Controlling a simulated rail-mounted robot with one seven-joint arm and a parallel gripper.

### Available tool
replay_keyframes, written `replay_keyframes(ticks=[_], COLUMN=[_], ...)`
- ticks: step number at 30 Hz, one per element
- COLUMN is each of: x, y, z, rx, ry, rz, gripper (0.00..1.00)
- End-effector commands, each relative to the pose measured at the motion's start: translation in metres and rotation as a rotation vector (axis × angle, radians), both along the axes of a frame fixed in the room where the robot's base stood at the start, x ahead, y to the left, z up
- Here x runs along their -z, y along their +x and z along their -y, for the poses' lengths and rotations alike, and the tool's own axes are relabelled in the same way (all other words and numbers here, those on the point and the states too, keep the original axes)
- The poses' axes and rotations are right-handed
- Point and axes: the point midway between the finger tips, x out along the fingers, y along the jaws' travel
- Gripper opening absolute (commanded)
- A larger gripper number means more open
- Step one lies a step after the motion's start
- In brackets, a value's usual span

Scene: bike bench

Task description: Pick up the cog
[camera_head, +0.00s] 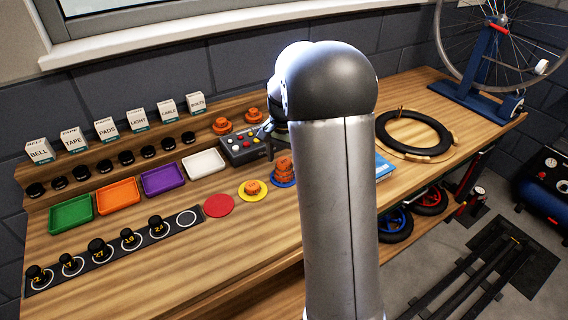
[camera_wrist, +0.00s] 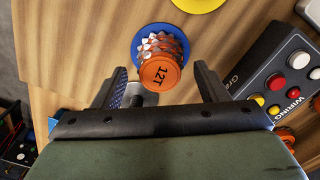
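A stack of toothed cogs stands on a blue disc (camera_wrist: 138,52) in the wrist view. The orange stack (camera_head: 283,170) also shows in the head view, just left of my arm. My gripper (camera_wrist: 161,84) is open, with one dark finger on each side of the cog's near edge. I see no finger clearly touching it. In the head view my arm hides most of the gripper.
A control box with coloured buttons (camera_head: 246,146) stands close by. Coloured trays (camera_head: 117,195) line the bench. A black tyre (camera_head: 414,131) lies at the right.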

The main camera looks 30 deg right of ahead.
Motion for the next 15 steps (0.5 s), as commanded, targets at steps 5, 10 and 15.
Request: replay_keyframes(ticks=[5,10,15], x=[-0.0003,-0.0004,-0.0023], y=[0.0001,0.0,0.0001], z=[0.0001,0.0001,0.0002], rx=[0.0,0.0,0.0], ry=[0.0,0.0,0.0], rz=[0.0,0.0,0.0], gripper=[0.21,0.21,0.21])
